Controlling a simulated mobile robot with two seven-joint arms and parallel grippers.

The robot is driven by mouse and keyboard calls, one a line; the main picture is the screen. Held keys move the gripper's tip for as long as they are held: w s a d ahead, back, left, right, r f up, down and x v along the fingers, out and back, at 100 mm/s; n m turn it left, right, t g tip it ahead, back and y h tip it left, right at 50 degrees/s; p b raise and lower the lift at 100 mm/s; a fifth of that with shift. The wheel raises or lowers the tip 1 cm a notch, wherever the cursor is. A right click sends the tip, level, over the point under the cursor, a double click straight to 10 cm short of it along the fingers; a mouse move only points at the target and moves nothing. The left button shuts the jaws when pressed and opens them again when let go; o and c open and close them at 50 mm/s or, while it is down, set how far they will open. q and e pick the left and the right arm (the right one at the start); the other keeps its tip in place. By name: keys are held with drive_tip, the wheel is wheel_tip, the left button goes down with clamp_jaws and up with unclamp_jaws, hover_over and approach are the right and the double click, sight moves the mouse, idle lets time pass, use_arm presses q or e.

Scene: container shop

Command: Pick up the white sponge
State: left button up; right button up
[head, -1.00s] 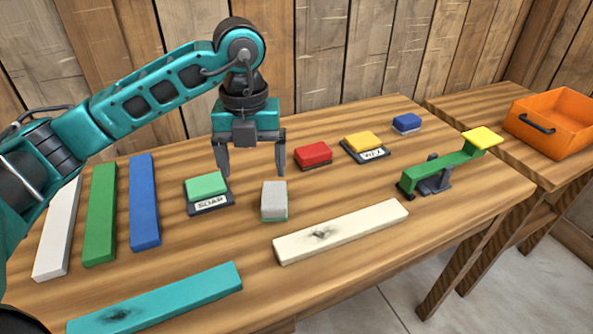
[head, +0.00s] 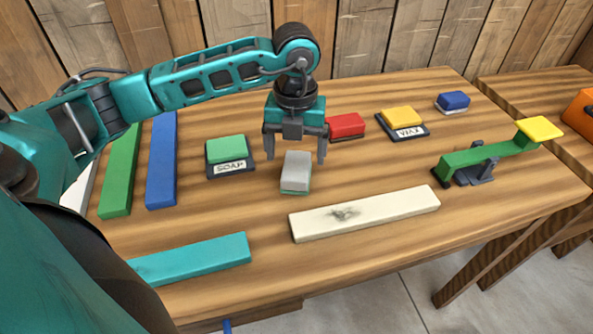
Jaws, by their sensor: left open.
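The white sponge (head: 296,168), a pale grey-white block with a green underside, lies on the wooden table in the middle of the head view. My left gripper (head: 296,158) is open and empty, pointing down. Its two fingers show to the left and right of the sponge's far end. I cannot tell how high the fingertips are above the table, and no contact shows. My right gripper is not in view.
A green block on a SOAP pad (head: 230,167) lies left of the sponge, and a red sponge (head: 346,126) behind right. A yellow block on a labelled pad (head: 403,117), blue sponge (head: 453,101), seesaw (head: 485,156), cream plank (head: 365,213) and teal plank (head: 195,259) lie around.

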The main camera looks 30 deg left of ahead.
sight(296, 165)
use_arm(q)
wheel_tip(296, 165, down, 4)
drive_tip(key=shift+d+f, duration=0.1)
drive_tip(key=shift+d, duration=0.05)
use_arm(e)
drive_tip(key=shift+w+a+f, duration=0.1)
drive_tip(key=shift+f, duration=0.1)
use_arm(q)
drive_tip(key=shift+c, duration=0.4)
drive_tip(key=c, duration=1)
drive_tip(key=shift+c, duration=0.2)
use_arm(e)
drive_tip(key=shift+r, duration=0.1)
use_arm(q)
wheel_tip(296, 165, up, 20)
drive_tip(key=p, duration=0.2)
drive_tip(key=shift+p, duration=0.35)
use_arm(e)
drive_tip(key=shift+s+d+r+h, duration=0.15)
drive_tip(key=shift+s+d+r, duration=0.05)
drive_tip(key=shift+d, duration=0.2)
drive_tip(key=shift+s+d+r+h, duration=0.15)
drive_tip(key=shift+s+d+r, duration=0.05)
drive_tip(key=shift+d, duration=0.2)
